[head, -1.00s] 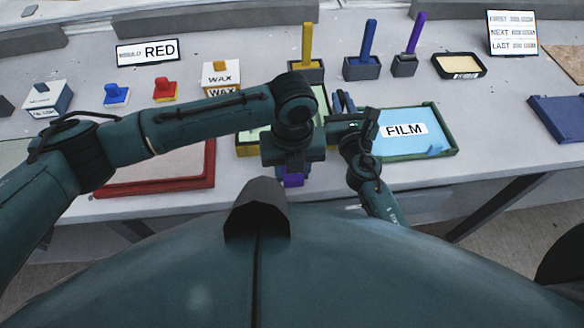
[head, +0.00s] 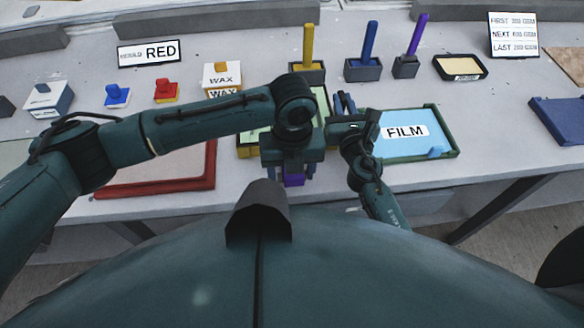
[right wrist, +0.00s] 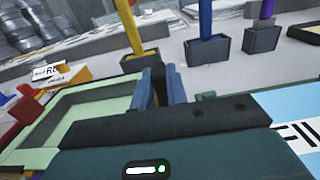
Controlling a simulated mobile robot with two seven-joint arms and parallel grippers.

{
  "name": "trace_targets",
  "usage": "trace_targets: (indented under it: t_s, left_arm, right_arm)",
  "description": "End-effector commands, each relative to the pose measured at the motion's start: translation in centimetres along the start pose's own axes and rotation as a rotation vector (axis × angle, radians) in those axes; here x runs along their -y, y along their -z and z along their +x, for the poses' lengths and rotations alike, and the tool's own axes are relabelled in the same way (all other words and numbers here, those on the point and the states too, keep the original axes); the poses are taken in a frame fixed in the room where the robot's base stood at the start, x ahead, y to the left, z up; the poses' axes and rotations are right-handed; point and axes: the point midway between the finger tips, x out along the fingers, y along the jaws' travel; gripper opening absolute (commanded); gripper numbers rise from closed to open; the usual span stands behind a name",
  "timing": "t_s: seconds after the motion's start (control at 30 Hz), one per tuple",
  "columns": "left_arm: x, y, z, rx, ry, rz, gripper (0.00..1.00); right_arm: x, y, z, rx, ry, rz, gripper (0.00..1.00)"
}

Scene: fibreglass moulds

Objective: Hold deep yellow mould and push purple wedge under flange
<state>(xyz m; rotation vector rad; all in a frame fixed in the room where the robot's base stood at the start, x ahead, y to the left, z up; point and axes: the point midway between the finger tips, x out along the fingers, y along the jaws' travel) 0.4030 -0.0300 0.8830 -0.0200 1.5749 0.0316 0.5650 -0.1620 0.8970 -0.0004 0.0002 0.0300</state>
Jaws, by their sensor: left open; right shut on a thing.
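The deep yellow mould (head: 246,152), with a pale green inside, sits near the table's front edge, mostly hidden behind my left arm. Its pale green surface also shows in the right wrist view (right wrist: 85,98). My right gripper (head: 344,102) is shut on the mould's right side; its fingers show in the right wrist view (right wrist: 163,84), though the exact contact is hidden.
A blue FILM tray (head: 415,145) lies right of the mould, and a red-framed mould (head: 170,186) lies left. Holders with yellow (head: 307,45), blue (head: 369,42) and purple (head: 417,35) handles stand behind. A wax box (head: 221,78) is at back left.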

Motion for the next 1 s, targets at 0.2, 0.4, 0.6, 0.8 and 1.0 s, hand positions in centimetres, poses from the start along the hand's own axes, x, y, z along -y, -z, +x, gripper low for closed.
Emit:
trace_targets:
  t_s: [0.2,0.4,0.6,0.8,1.0]
  left_arm:
    - [0.2,-0.4,-0.4,0.013,0.010,-0.004,0.61]
    - [0.3,-0.5,-0.5,0.015,0.012,-0.004,0.61]
    - [0.3,-0.4,-1.7,0.012,0.011,-0.002,0.61]
    - [0.2,-0.3,-5.5,0.010,0.010,0.000,0.61]
    - [0.2,-0.1,-9.5,0.006,0.007,0.002,0.61]
  right_arm:
    - [-0.4,0.0,-0.1,-0.001,-0.008,0.001,0.00]
    - [-0.4,0.1,-0.1,-0.002,-0.009,0.001,0.00]
    - [-0.4,0.1,-0.1,-0.002,-0.008,0.001,0.00]
    - [-0.3,0.1,-0.1,-0.002,-0.006,0.001,0.00]
    - [-0.2,0.1,-0.1,-0.002,-0.004,0.001,0.00]
